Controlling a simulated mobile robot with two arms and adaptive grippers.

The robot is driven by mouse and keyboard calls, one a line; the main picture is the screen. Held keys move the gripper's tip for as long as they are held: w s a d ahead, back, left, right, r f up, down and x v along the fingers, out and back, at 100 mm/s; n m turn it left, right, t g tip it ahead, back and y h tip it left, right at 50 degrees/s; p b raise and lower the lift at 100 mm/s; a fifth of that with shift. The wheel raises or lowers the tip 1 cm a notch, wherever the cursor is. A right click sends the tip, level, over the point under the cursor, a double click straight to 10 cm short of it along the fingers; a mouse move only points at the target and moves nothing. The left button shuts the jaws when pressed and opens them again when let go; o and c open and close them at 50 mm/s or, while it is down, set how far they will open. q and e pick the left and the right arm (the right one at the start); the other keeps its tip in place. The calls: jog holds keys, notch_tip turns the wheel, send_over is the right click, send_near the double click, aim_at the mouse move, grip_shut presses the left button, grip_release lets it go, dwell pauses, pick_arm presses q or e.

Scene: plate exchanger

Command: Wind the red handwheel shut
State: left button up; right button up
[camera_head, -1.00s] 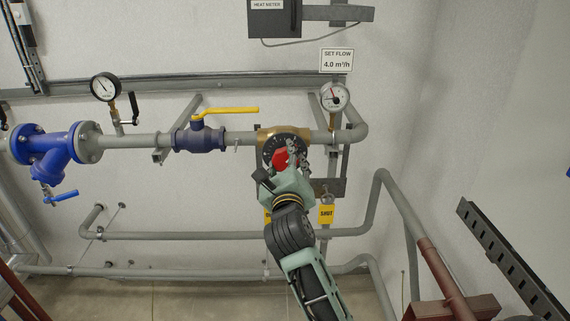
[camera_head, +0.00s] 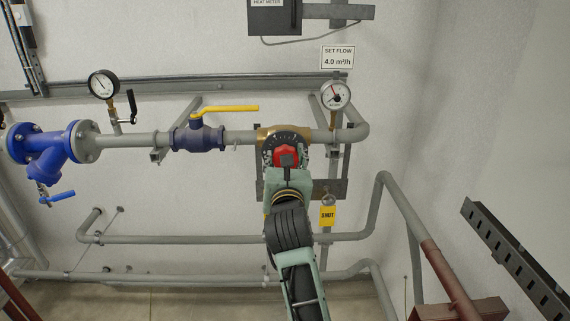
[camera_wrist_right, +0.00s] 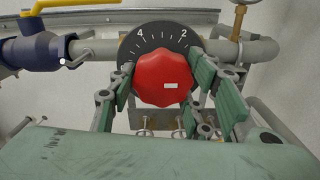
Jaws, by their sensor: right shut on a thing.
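The red handwheel (camera_head: 286,155) sits on the front of a brass valve body (camera_head: 268,133) in the horizontal pipe. In the right wrist view the handwheel (camera_wrist_right: 165,80) is a lobed red knob with a white mark, in front of a black dial (camera_wrist_right: 160,36) with white numbers, 4 and 2 readable. My right gripper (camera_wrist_right: 167,85) has its green-padded fingers on both sides of the handwheel, shut on it. In the head view my right gripper (camera_head: 286,160) covers the lower part of the handwheel. My left gripper is not in view.
A yellow-handled blue ball valve (camera_head: 199,138) is left of the brass valve. A round gauge (camera_head: 335,95) stands to its right, below a SET FLOW 4.0 m³/h sign (camera_head: 338,57). A yellow SHUT tag (camera_head: 327,216) hangs below right. Grey pipes run lower along the wall.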

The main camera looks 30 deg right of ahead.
jog(key=shift+a+f, duration=0.1)
jog(key=shift+f, duration=0.35)
jog(key=o, duration=0.9)
jog(key=shift+o, duration=1.2)
jog(key=shift+w+r, duration=0.1)
jog(key=shift+r, duration=0.15)
jog(key=v, duration=0.7)
jog(key=shift+s, duration=0.3)
jog(key=shift+a, duration=0.15)
